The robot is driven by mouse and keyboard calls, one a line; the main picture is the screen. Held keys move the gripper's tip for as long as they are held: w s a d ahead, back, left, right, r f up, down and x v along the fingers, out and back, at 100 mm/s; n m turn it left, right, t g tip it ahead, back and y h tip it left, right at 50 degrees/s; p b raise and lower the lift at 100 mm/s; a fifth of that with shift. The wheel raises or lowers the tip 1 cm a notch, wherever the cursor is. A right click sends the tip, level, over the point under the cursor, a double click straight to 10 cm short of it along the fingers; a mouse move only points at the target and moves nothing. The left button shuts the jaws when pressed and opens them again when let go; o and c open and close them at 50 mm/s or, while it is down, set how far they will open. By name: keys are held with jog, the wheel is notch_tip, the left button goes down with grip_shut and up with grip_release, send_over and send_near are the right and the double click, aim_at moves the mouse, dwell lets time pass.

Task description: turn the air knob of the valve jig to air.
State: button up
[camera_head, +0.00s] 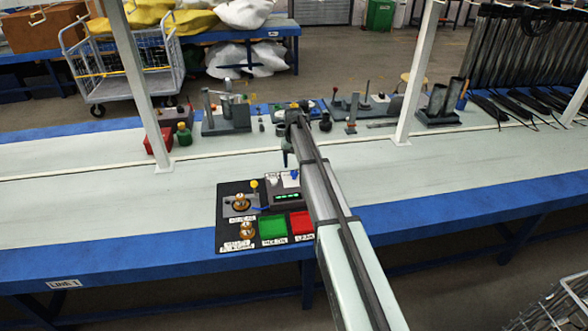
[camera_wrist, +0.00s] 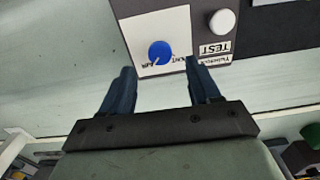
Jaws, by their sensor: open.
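The valve jig is a grey box with a white-topped panel; it shows in the wrist view (camera_wrist: 135,20) and at the middle of the head view. Its air knob (camera_wrist: 160,51) is round and blue, with upside-down lettering for air and vent beside it. Where the knob points is too small to tell. A round white button (camera_wrist: 222,21) sits beside a TEST label. My gripper (camera_wrist: 160,66) is open and empty, its dark blue fingers on either side of the knob's near edge, apart from it. In the head view my gripper (camera_head: 286,158) hangs just above the jig's back part.
A black mat (camera_head: 227,190) holds the jig, a green tray (camera_head: 272,226), a red tray (camera_head: 301,223) and brass fittings (camera_head: 240,202). White posts (camera_head: 141,90) rise from the bench. The bench left of the mat is clear.

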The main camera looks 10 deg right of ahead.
aim_at(294, 172)
notch_tip(294, 172, up, 9)
dwell(0.3)
jog(key=shift+f, duration=0.1)
